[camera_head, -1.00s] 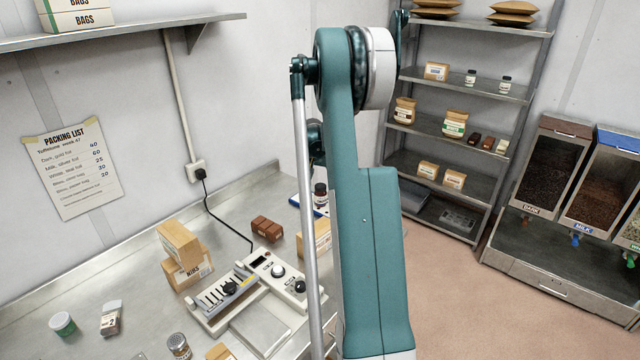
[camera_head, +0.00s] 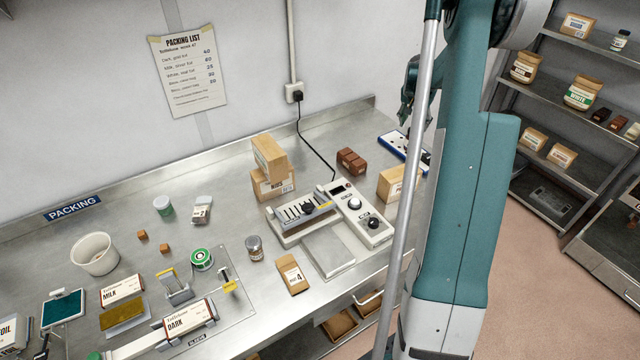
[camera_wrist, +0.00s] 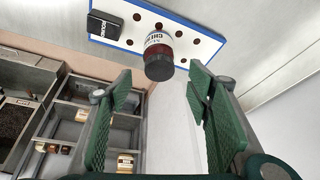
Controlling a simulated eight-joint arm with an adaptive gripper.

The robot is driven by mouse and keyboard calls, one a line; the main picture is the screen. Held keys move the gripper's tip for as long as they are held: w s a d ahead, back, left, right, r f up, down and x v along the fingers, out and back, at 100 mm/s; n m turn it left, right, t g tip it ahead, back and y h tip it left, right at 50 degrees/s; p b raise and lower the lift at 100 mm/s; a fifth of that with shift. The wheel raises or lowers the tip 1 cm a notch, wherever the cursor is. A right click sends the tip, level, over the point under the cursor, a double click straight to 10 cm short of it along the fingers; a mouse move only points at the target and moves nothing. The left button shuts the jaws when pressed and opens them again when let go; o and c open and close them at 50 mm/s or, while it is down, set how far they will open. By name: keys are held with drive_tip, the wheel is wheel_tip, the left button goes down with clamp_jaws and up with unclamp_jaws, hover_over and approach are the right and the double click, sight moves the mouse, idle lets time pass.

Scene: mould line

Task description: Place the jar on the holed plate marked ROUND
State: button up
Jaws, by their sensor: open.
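The jar (camera_wrist: 158,45) has a dark lid, red contents and a white label. In the wrist view it appears to stand on the holed plate (camera_wrist: 203,50), a white plate with a blue edge and several dark holes. A black label reading ROUND (camera_wrist: 106,25) is at one end of the plate. I cannot tell whether the jar's base sits in a hole. My gripper (camera_wrist: 158,85) is open and empty, its fingers on either side below the lid, apart from the jar. In the head view the plate (camera_head: 392,139) is at the bench's back right; my arm hides much of it.
Jars, boxes and a white tub (camera_head: 95,253) fill the bench's left. Shelves (camera_head: 545,130) stand at the right.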

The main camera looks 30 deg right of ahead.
drive_tip(key=s+a+r+n+t, duration=0.1)
drive_tip(key=a+r+n, duration=0.1)
drive_tip(key=a+r, duration=0.8)
drive_tip(key=s+a+r+n+t+y, duration=0.1)
drive_tip(key=a+r+n, duration=0.15)
drive_tip(key=a, duration=1.35)
drive_tip(key=s+a+r+n+t, duration=0.1)
drive_tip(key=a+r+n, duration=0.1)
drive_tip(key=a+r, duration=0.8)
drive_tip(key=s+a+n, duration=0.1)
drive_tip(key=s+a, duration=0.3)
drive_tip(key=a, duration=0.3)
drive_tip(key=s+a+n+t+y, duration=0.1)
drive_tip(key=s+a, duration=0.3)
drive_tip(key=a, duration=0.4)
drive_tip(key=s+a+n, duration=0.1)
drive_tip(key=s+a, duration=0.3)
drive_tip(key=a, duration=0.3)
drive_tip(key=s+a+f+n+t+y, duration=0.1)
drive_tip(key=s+a+f+n, duration=0.3)
drive_tip(key=s+a, duration=0.8)
drive_tip(key=shift+s+a+f+y, duration=0.3)
drive_tip(key=shift+s+f+y, duration=0.2)
drive_tip(key=shift+s+f, duration=0.4)
